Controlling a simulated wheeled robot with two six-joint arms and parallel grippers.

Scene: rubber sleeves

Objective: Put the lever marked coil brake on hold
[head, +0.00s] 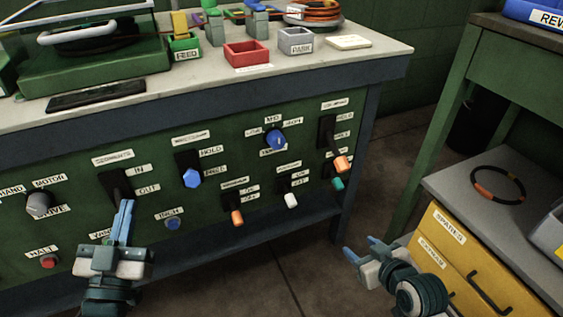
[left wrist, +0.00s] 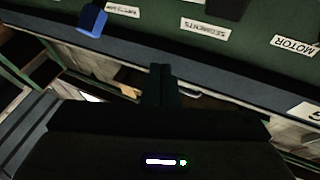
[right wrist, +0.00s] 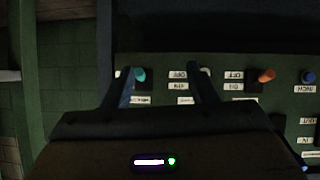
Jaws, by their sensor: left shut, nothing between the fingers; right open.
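Two levers on the green panel have a HOLD label. One has an orange knob (head: 341,163) at the panel's right end; its black lever slants down from its plate, with HOLD as the upper label. The other has a blue knob (head: 191,178), low beside the label under HOLD. The small name labels above both are too blurred to read surely. My left gripper (head: 125,210) is shut and empty in front of the SEGMENTS lever plate (head: 113,187), hiding part of it. My right gripper (head: 360,253) is open and empty, below and right of the orange knob, apart from it.
Small orange, white and teal switches (head: 337,184) sit low on the panel, with a blue MODE dial (head: 275,140) above. The bench top (head: 225,88) overhangs the panel. A yellow drawer cabinet (head: 440,255) stands at right; open floor lies between it and the bench.

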